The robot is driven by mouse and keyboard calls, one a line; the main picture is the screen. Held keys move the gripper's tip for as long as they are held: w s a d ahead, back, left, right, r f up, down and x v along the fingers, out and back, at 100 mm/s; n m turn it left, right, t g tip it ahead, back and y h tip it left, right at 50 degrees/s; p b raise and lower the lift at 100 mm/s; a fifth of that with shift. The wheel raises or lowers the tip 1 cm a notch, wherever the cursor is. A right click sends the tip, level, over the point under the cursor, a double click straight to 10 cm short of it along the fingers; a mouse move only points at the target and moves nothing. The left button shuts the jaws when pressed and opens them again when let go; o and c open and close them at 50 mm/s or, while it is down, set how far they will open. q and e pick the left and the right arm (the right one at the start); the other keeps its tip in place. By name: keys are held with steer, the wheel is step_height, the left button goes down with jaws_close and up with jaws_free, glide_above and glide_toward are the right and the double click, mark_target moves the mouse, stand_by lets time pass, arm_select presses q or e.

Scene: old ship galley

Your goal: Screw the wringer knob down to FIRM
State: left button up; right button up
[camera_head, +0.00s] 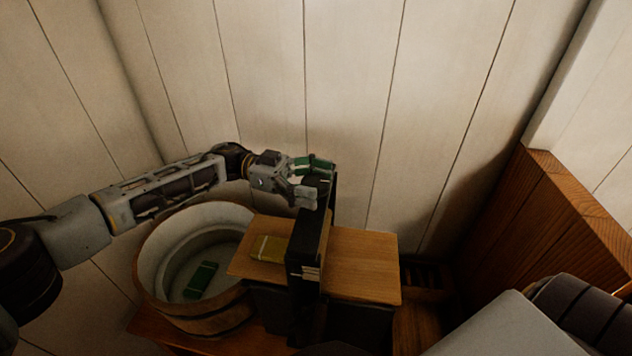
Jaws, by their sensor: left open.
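The wringer (306,240) is a dark upright frame across a wooden board, with pale marks low on its front face. My left gripper (318,182) reaches in from the left and is open at the top of the frame. Its fingers lie on the near and far sides of the frame's top. A green part shows at the far finger; I cannot tell whether it belongs to the finger or to the knob. The knob itself is not clearly visible, and I cannot tell whether the fingers touch it. My right gripper is out of view.
A wooden tub (153,278) stands left of the wringer, with a green block (200,280) inside. A yellow block (268,248) lies on the wooden board (365,268), left of the frame. The plank wall (350,90) is close behind; a brown wooden panel (560,215) stands at right.

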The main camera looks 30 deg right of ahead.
arm_select(q)
steer(key=v, duration=1.2)
stand_by(0.5)
steer(key=shift+s+a, duration=0.1)
stand_by(0.4)
